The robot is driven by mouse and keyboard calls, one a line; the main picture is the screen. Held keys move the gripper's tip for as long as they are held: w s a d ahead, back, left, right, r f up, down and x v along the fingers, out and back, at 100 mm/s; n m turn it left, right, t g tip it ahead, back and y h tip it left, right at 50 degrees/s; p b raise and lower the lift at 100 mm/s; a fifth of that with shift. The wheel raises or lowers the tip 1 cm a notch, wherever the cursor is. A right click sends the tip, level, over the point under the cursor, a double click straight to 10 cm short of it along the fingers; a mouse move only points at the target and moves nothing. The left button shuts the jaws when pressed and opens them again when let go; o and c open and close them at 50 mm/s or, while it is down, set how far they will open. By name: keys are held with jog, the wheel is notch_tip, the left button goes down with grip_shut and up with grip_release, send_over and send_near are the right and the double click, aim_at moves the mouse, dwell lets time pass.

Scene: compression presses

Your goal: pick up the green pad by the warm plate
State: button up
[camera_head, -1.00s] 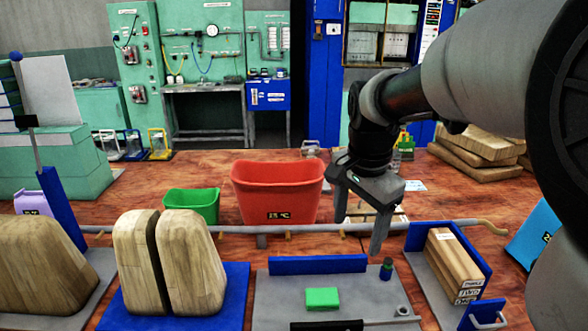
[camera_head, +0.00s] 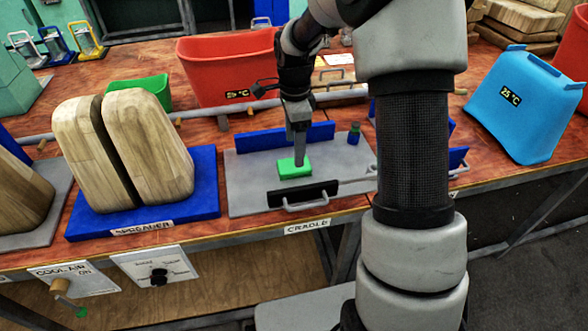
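The green pad (camera_head: 294,169) is a small flat block lying on the grey plate (camera_head: 245,190) of the station labelled CRADLE. My gripper (camera_head: 299,155) points down at the pad, its visible finger reaching the pad's back right part in the picture. I cannot tell whether it touches the pad or is just above or behind it. The fingers are seen edge-on, so the gap between them is hidden. I see no label reading warm on this plate.
A blue wall (camera_head: 283,137) stands behind the pad and a black bar with a handle (camera_head: 303,194) in front. A small dark green-topped bottle (camera_head: 354,133) is to the right. Wooden blocks on a blue base (camera_head: 205,195) stand left. Red (camera_head: 228,75) and blue (camera_head: 522,105) bins are nearby.

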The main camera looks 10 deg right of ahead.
aim_at(294, 168)
jog(key=shift+a+f+b, duration=0.1)
jog(key=shift+f+b, duration=0.4)
jog(key=shift+f, duration=2.7)
jog(key=c, duration=1.1)
